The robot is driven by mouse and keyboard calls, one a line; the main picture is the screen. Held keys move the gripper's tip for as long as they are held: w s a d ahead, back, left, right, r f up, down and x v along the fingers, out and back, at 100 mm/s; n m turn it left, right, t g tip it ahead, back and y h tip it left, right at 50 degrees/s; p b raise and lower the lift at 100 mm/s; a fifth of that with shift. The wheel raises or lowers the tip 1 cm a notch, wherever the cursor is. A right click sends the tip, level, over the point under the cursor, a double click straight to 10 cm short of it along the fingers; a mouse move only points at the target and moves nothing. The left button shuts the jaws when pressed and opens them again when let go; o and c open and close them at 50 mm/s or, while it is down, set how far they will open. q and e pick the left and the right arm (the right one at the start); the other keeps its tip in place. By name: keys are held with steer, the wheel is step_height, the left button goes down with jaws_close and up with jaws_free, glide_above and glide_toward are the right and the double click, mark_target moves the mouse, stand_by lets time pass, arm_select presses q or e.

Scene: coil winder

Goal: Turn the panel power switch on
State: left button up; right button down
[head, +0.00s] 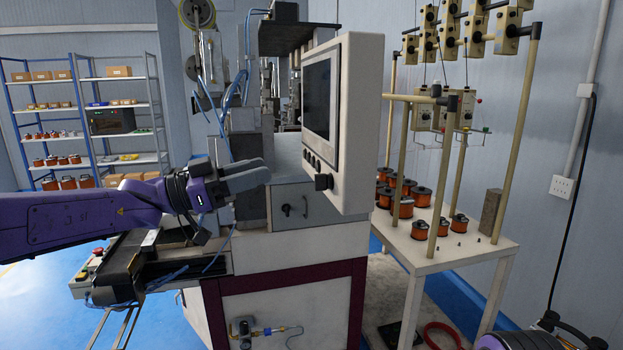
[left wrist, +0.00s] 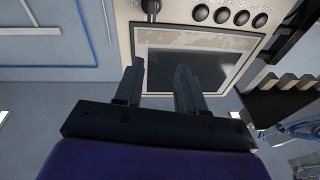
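The cream control panel (head: 358,120) stands on the machine, with a dark screen (head: 318,98) on its face. Below the screen are several round black buttons (head: 310,158) and a larger black switch knob (head: 323,182) at the panel's lower corner. In the left wrist view the knob (left wrist: 150,8) is at the top edge, partly cut off, left of the buttons (left wrist: 221,15). My left gripper (head: 264,169) is left of the panel face, apart from the knob. Its fingers (left wrist: 158,72) are spread with nothing between them. My right gripper is not in view.
A drawer front with a black handle (head: 287,210) lies below the panel. A white table (head: 460,255) with orange coils and tensioner posts stands at right. A conveyor (head: 118,268) is below my left arm. Shelves (head: 85,78) stand at the back left.

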mark_target(322, 182)
arm_select(q)
steer(key=w+d+f+g+y+p, duration=0.1)
steer(key=w+d+f+g+p, duration=0.1)
steer(key=d, duration=0.8)
steer(key=shift+d+y+p, duration=0.2)
steer(key=shift+y+p, duration=0.1)
steer(key=shift+p, duration=0.3)
steer(key=shift+f, duration=0.1)
jaws_close()
